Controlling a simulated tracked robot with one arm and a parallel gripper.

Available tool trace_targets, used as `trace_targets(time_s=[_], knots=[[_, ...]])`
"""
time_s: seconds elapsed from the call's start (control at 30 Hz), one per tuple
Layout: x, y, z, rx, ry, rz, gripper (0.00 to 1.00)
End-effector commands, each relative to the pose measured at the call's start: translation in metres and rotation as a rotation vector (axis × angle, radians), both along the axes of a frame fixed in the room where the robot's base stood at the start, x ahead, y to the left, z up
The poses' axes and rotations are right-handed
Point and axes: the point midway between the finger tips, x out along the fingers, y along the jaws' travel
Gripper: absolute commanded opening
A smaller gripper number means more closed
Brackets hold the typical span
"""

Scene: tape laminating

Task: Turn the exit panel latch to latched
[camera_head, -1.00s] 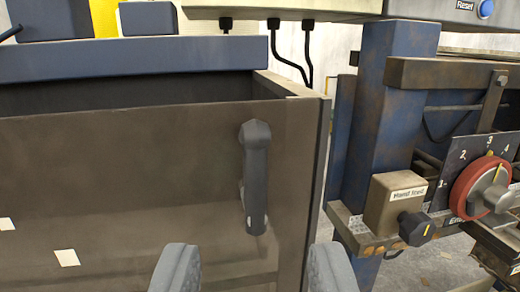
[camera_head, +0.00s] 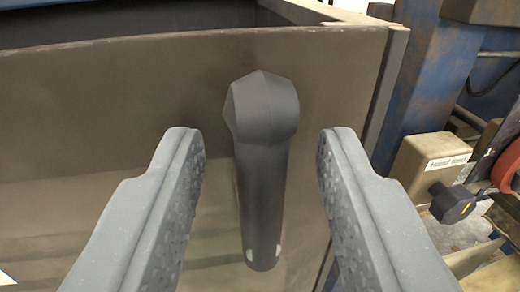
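The exit panel latch (camera_head: 262,160) is a dark grey handle on the brown exit panel (camera_head: 120,110). Its thick, faceted head is at the top and its lever hangs almost straight down. My gripper (camera_head: 260,150) is open, with one grey finger to the left of the latch and one to the right. There are visible gaps on both sides, and neither finger appears to touch the lever. How far the fingertips are from the panel in depth I cannot tell.
Right of the panel edge stands a blue post (camera_head: 425,80). Beside it are a beige box (camera_head: 428,160) labelled "Hand feed", its black knob (camera_head: 452,203) and part of a red dial (camera_head: 508,165). The panel around the latch is bare.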

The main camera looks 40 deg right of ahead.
Motion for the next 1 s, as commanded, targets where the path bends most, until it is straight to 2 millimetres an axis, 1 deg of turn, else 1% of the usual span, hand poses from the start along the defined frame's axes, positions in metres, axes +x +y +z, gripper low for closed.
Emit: trace_targets(time_s=[0.23,0.27,0.3,0.37,0.73,1.0], knots=[[0.0002,-0.0001,0.0006,-0.001,-0.001,0.000,0.36],[0.0002,-0.0001,0.0006,-0.001,-0.001,0.000,0.27],[0.0001,-0.0001,0.0006,-0.001,-0.001,0.000,0.16],[0.0001,0.0000,0.0007,-0.001,-0.001,0.000,0.00],[0.0008,0.0014,0.0004,-0.029,0.012,0.000,0.00],[0.0035,0.0068,-0.0022,-0.162,0.078,0.000,0.00]])
